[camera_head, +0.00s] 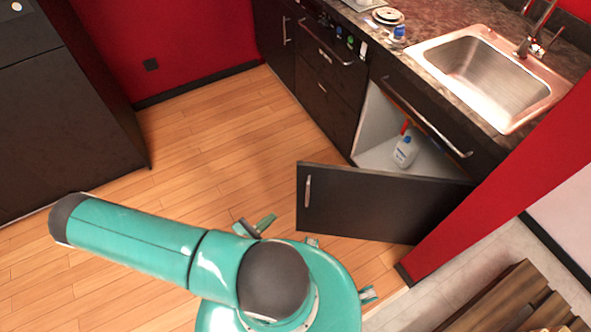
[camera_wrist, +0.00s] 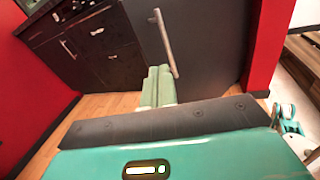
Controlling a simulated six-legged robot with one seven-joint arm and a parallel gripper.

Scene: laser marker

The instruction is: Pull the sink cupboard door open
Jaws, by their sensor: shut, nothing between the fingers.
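The sink cupboard door (camera_head: 385,205) is dark and stands swung wide open, its free edge to the left in the head view. Its silver upright handle (camera_head: 307,190) is near that free edge. In the wrist view the dark door panel (camera_wrist: 212,50) fills the upper middle, with the handle (camera_wrist: 165,43) on it. My gripper (camera_wrist: 159,70) is shut and empty, with its pale green fingers pointing towards the door just below and left of the handle's lower end. Whether they touch the door cannot be told.
The open cupboard shows a white interior with a bottle (camera_head: 405,152) inside. The sink (camera_head: 490,75) is set in the counter above. A red wall end (camera_head: 490,190) stands right of the door. Wooden floor (camera_head: 215,150) is clear to the left, up to a dark cabinet (camera_head: 65,120).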

